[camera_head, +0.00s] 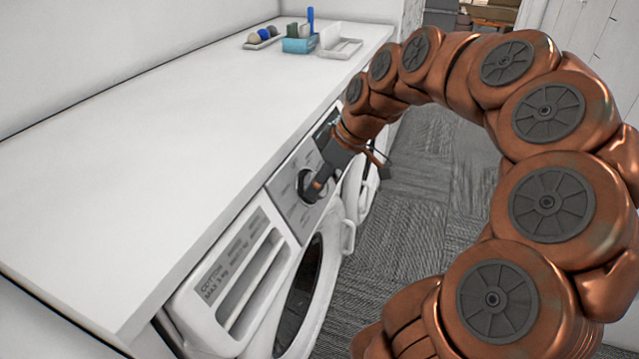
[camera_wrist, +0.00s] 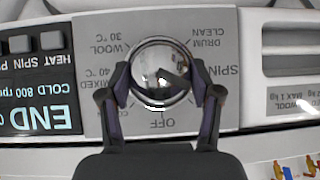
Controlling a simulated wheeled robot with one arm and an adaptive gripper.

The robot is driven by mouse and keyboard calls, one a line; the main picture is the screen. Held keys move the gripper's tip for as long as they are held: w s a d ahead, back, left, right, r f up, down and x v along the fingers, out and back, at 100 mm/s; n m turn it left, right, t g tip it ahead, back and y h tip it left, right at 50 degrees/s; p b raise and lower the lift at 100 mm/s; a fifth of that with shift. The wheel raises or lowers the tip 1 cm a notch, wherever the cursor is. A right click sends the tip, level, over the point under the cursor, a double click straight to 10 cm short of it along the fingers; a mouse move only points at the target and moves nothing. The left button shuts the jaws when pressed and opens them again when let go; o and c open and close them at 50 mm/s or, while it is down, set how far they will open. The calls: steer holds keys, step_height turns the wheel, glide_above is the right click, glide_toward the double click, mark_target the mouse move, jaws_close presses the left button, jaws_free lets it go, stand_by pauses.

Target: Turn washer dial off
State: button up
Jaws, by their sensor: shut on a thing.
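The washer dial (camera_wrist: 160,72) is a round, shiny knob on a grey panel in the wrist view. Labels ring it, with OFF printed on the side nearest my gripper's palm. My gripper (camera_wrist: 162,90) has one finger on each side of the dial and is shut on it. In the head view my gripper (camera_head: 317,188) reaches the front panel of the white washer (camera_head: 240,270), and the dark dial (camera_head: 305,186) is partly hidden by it. A dark wedge shows on the dial face, but I cannot tell for certain which label the dial points to.
A lit display (camera_wrist: 40,118) reading END lies beside the dial. The detergent drawer (camera_head: 248,275) is on its other side. A white countertop (camera_head: 170,140) runs above, with a blue caddy (camera_head: 299,44) and trays at its far end. Grey carpet (camera_head: 430,190) lies in front.

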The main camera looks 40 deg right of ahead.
steer(key=m+y, duration=0.2)
steer(key=m, duration=0.1)
steer(key=m+g+y+b, duration=0.1)
steer(key=shift+w+d+y, duration=0.2)
steer(key=shift+d+y, duration=0.1)
steer(key=shift+y, duration=0.1)
steer(key=m+y, duration=0.3)
steer(key=m, duration=0.1)
steer(key=shift+d+f, duration=0.1)
steer(key=shift+f, duration=0.1)
steer(key=shift+s+m+y, duration=0.1)
steer(key=shift+m+y, duration=0.2)
steer(key=shift+m, duration=0.1)
steer(key=o, duration=1.1)
steer(key=shift+r, duration=0.1)
step_height(320, 180, up, 10)
steer(key=shift+f, duration=0.1)
